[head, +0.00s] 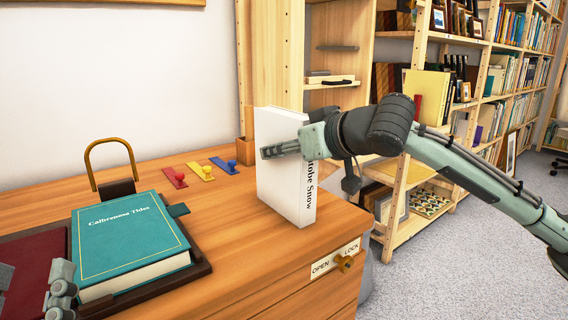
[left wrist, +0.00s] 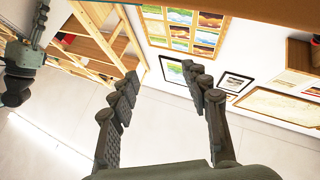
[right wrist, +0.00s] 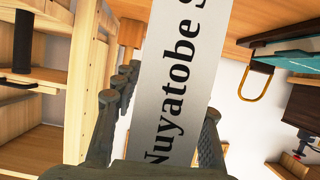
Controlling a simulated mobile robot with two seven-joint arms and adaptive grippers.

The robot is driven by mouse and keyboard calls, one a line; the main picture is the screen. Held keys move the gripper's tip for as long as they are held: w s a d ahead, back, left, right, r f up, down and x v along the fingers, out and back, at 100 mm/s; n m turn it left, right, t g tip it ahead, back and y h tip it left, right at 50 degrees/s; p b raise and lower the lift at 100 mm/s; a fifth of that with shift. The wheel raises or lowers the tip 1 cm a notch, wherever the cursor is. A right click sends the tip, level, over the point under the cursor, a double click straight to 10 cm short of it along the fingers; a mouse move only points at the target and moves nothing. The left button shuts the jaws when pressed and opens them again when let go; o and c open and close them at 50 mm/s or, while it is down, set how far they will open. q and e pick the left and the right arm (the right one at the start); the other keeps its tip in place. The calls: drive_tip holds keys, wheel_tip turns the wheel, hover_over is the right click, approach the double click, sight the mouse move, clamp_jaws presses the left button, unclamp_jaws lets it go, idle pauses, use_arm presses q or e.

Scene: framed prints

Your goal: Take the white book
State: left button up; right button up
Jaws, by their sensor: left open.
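The white book (head: 280,167) stands upright near the right end of the wooden desk, its lettered spine facing front right. In the right wrist view its spine (right wrist: 185,75) fills the middle, reading "Nuyatobe S". My right gripper (right wrist: 165,95) straddles the book, one finger on either side of the spine. In the head view one finger (head: 281,150) lies along the cover; the other is hidden behind the book. How firmly the fingers press is unclear. My left gripper (left wrist: 162,78) is open and empty; part of it shows at the lower left of the head view (head: 60,295).
A teal book (head: 130,235) lies on a dark tray on the desk (head: 225,262). Red, yellow and blue pieces with knobs (head: 200,170) lie behind. A brass-coloured hoop (head: 110,150) stands at left. Shelves (head: 415,120) rise beyond the desk's right edge.

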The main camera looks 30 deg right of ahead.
clamp_jaws()
drive_tip(key=shift+r, duration=0.1)
